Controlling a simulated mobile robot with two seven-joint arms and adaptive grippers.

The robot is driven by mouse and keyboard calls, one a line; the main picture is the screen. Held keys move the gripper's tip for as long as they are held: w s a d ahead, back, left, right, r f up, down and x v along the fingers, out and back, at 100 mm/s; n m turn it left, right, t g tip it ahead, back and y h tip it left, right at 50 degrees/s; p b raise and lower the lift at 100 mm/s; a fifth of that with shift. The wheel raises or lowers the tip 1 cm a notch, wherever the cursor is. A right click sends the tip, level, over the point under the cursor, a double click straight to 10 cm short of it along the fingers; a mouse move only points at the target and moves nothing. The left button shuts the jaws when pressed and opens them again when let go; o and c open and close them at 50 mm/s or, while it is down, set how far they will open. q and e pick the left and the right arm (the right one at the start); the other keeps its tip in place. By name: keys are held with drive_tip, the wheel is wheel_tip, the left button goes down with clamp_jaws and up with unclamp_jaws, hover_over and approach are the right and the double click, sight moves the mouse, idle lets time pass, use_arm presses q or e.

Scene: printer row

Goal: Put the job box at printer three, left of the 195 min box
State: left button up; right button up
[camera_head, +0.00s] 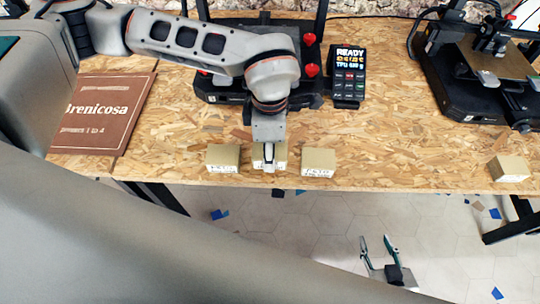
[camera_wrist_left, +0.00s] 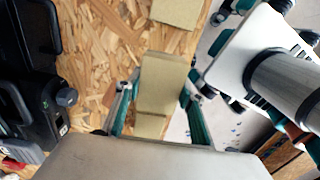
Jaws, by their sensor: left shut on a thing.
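My left gripper (camera_head: 268,165) comes down from above at the front edge of the wooden table, shut on a tan box (camera_head: 256,152). In the left wrist view the held box (camera_wrist_left: 162,82) lies between the two green-edged fingers. A second tan box (camera_head: 222,158) stands just left of it, and a third (camera_head: 318,162) stands to its right with a small gap. Their labels are too small to read surely. I cannot tell whether the held box touches the table. My right gripper (camera_head: 378,248) is open and empty over the floor, in front of the table.
A printer (camera_head: 215,90) with red knobs stands behind the boxes, partly hidden by my left arm. Beside it is a display unit (camera_head: 348,75) reading READY. Another printer (camera_head: 470,75) and a tan box (camera_head: 509,169) are at right. A brown sign (camera_head: 105,112) lies at left.

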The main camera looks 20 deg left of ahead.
use_arm(q)
wheel_tip(320, 180, down, 3)
drive_tip(key=shift+r, duration=0.1)
use_arm(e)
drive_tip(key=shift+s+f, duration=0.1)
drive_tip(key=shift+f, duration=0.1)
use_arm(q)
drive_tip(key=o, duration=1.2)
use_arm(e)
drive_tip(key=shift+s+f, duration=0.2)
drive_tip(key=shift+s, duration=0.15)
drive_tip(key=shift+w+r, duration=0.1)
